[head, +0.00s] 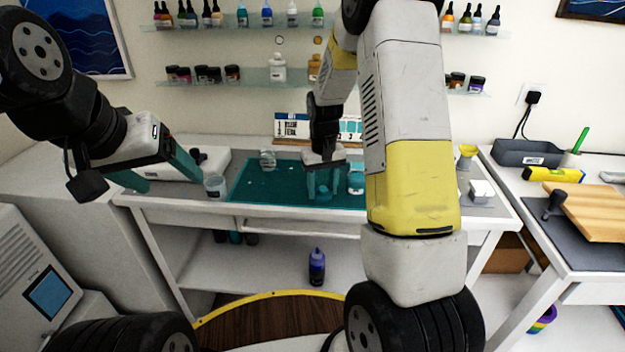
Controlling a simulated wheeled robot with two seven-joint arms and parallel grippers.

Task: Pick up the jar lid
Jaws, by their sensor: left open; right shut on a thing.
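My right gripper (323,190) points down over the teal mat (260,185) on the workbench. Its fingers are shut on a small teal round thing that looks like the jar lid (323,188); it is low at the mat, and I cannot tell whether it still touches it. A small jar (355,184) with teal contents stands just right of this gripper, partly hidden by my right arm. My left gripper (170,183) is open and empty at the bench's left end.
A clear cup (215,187) stands close right of my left gripper, with a white device (205,163) behind it. A clear glass vessel (267,159) stands at the mat's back edge. A yellow funnel (467,153) and white box (481,190) are at right. The mat's left part is mostly clear.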

